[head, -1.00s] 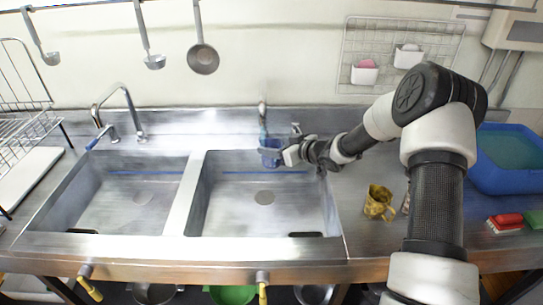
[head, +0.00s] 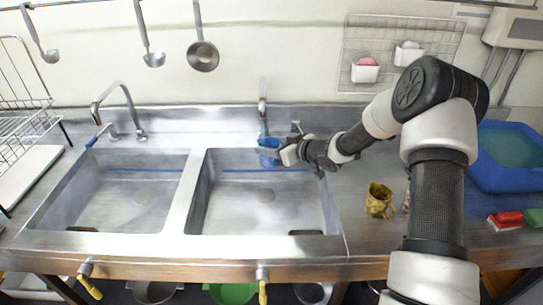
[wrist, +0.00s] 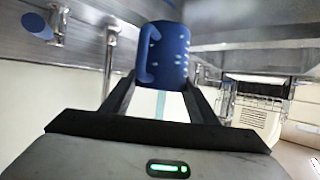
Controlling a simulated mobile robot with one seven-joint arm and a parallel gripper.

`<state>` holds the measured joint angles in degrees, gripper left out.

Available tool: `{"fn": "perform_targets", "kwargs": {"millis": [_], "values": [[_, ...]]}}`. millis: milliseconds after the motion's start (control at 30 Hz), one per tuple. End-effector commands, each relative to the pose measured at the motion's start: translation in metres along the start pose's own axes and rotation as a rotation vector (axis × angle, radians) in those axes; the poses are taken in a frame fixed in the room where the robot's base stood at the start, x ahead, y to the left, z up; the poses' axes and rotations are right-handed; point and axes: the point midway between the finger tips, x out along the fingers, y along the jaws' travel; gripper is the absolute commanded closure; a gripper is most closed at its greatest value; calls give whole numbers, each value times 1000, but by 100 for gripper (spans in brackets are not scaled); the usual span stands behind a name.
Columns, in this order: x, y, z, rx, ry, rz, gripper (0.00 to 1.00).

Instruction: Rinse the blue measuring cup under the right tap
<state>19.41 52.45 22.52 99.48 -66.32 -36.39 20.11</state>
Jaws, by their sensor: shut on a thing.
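The blue measuring cup (head: 269,143) is held at the back of the right sink basin, just below the right tap (head: 263,112). In the wrist view the cup (wrist: 168,52) shows white markings and a handle on its left side. My gripper (head: 283,153) reaches in from the right and is shut on the cup; the wrist view shows the cup between the two fingers (wrist: 160,88). The inside of the cup is hidden.
The right basin (head: 265,238) and left basin (head: 100,233) look empty. The left tap (head: 118,90) is clear of my arm.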

Motion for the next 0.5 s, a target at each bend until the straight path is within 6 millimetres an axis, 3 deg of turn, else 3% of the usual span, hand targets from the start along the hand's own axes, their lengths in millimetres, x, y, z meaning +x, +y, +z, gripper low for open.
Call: {"fn": "perform_targets", "kwargs": {"millis": [500], "values": [[-38, -9, 15, 0, 0, 1, 68]]}}
